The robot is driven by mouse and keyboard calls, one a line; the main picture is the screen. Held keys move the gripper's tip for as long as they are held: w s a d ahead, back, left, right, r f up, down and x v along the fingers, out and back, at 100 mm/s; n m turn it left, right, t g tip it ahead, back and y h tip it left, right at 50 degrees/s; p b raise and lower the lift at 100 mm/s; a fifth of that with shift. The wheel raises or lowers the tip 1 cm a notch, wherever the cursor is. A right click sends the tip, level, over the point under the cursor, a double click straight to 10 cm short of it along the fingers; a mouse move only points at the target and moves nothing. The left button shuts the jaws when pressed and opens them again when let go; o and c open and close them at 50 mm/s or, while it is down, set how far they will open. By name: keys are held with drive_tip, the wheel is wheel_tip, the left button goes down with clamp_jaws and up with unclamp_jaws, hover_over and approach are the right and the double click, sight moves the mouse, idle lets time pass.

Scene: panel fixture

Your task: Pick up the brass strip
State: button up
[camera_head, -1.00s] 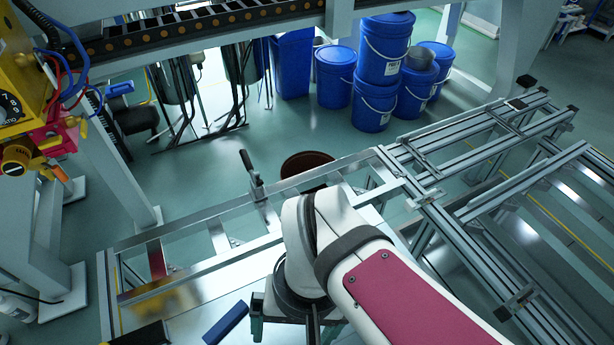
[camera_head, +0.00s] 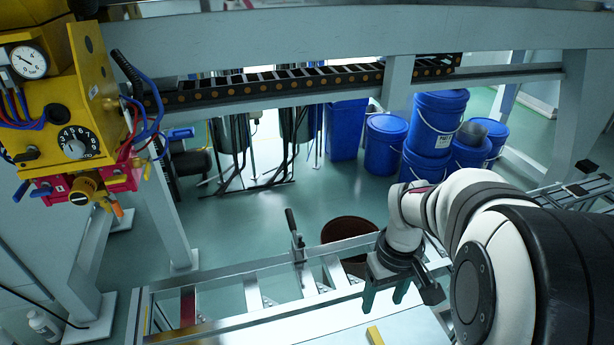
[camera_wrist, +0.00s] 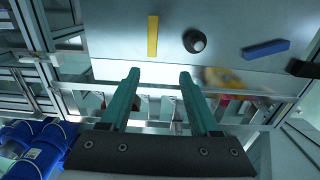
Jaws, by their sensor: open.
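The brass strip (camera_wrist: 152,36) is a narrow yellow bar lying flat on the pale grey panel (camera_wrist: 115,30). It shows upright in the wrist view, beyond my fingertips and slightly left of the middle between them. In the head view only one end of the strip (camera_head: 375,336) shows at the bottom edge; the rest is cut off. My gripper (camera_wrist: 160,75) has two green fingers spread wide with nothing between them. In the head view my gripper (camera_head: 385,298) points down near the panel's far edge, apart from the strip.
A black round knob (camera_wrist: 194,41) stands right of the strip. A blue bar (camera_wrist: 266,48) and a black block (camera_wrist: 302,68) are farther right. A metal frame with an upright lever (camera_head: 294,236) runs behind the panel. Blue buckets (camera_head: 430,135) stand on the floor behind.

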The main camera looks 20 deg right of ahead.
sight(377, 338)
drive_tip(key=f, duration=0.5)
drive_tip(key=d+f, duration=0.1)
drive_tip(key=f, duration=1)
drive_tip(key=shift+w+d+f, duration=0.1)
drive_tip(key=shift+d+f, duration=0.1)
drive_tip(key=shift+d, duration=0.15)
clamp_jaws()
